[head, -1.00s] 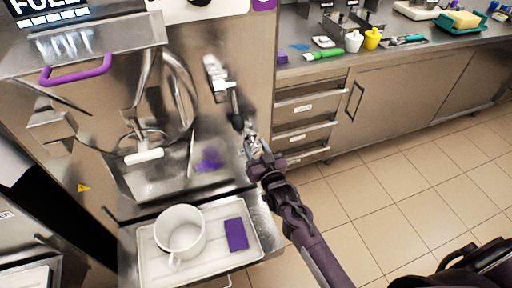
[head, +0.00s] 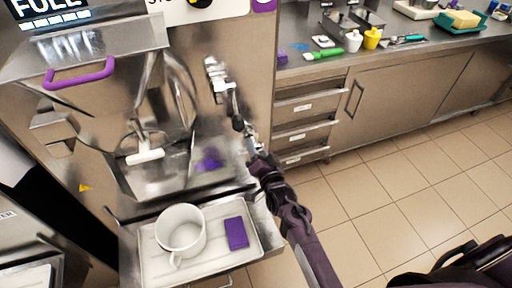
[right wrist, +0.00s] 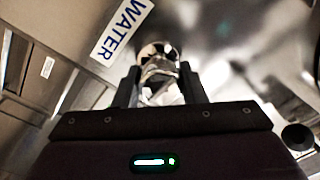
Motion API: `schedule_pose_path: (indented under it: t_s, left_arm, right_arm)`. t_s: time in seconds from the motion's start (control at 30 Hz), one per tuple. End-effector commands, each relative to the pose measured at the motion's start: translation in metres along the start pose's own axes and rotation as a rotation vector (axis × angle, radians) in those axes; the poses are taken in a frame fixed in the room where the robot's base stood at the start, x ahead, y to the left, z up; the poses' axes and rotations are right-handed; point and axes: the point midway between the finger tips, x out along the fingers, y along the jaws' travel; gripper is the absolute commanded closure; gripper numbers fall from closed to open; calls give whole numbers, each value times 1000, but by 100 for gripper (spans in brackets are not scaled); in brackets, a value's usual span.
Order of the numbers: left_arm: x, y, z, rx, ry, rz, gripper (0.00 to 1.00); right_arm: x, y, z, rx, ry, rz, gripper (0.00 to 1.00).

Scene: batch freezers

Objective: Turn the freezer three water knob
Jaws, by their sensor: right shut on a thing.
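The freezer (head: 230,25) fills the left of the head view. My right gripper (head: 249,145) is at its right front edge, below a metal fitting (head: 216,78) with a dark-ended arm. In the right wrist view, the two dark fingers of my right gripper (right wrist: 160,88) are closed around a shiny metal knob (right wrist: 158,50), beside a white label reading WATER (right wrist: 122,32). In the head view, the knob is hard to make out behind the gripper. My left gripper is not in view.
A white tray (head: 150,270) below the freezer holds a white pitcher (head: 181,232) and a purple block (head: 236,233). A counter (head: 430,50) with drawers and several small items runs along the back right.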

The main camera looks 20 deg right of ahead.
Motion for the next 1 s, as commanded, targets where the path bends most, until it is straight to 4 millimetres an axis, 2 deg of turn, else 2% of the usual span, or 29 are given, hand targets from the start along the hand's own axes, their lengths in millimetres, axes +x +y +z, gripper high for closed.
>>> schedule_pose_path:
  t_s: [0.5, 0.53, 0.7, 1.0]
  left_arm:
    - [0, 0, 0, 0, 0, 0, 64]
    - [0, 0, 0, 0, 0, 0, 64]
    - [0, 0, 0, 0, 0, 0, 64]
    - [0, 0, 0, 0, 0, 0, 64]
  right_arm:
    - [0, 0, 1, 23, -1, 2, 85]
    - [0, 0, 1, 23, -1, 2, 61]
    - [0, 0, 1, 22, 0, 1, 41]
    - [-2, 0, 1, 21, 0, 1, 41]
